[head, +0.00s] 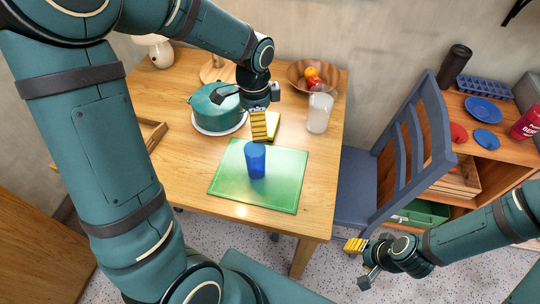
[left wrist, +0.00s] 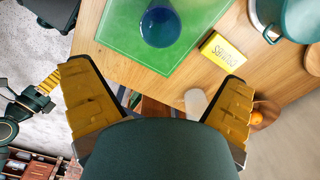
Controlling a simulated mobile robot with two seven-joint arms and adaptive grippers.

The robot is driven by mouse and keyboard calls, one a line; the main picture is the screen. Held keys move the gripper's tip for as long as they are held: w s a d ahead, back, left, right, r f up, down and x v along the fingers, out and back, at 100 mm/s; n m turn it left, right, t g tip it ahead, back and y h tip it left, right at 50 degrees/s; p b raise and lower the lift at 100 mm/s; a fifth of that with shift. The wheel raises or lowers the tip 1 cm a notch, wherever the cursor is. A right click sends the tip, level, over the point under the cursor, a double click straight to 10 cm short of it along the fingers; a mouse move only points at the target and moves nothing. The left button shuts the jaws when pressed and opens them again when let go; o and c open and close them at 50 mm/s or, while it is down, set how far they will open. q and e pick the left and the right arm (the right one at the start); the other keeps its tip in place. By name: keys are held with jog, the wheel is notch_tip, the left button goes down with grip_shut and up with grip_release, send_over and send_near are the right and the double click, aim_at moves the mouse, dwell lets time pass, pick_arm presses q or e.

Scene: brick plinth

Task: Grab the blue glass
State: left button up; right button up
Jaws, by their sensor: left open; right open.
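The blue glass (head: 255,160) stands upright on a green cutting board (head: 286,192) near the front of the wooden table. It also shows at the top of the left wrist view (left wrist: 160,26), beyond the fingertips. My left gripper (head: 260,126) is open and empty, above the table just behind the glass in the head view. Its two yellow-padded fingers spread wide in the left wrist view (left wrist: 160,92), with nothing between them. My right gripper (head: 360,252) is open and empty, off the table near the chair, low at the right.
A teal pot (head: 214,104) stands behind left of the board. A yellow sponge box (left wrist: 224,50) lies just behind the board. A whitish glass (head: 319,112) and a fruit bowl (head: 298,72) stand at the right. A blue chair (head: 398,150) borders the table's right side.

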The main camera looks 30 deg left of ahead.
pick_arm(q)
jog(key=b, duration=0.2)
send_near(255, 153)
jog(key=s+d+f, duration=0.2)
jog(key=shift+a+f+b, duration=0.15)
jog(key=shift+f+b, duration=0.3)
jog(key=shift+f, duration=0.8)
jog(key=shift+a+f+b, duration=0.15)
jog(key=shift+f+b, duration=0.25)
jog(key=shift+f, duration=0.8)
jog(key=shift+c, duration=0.2)
jog(key=c, duration=1.3)
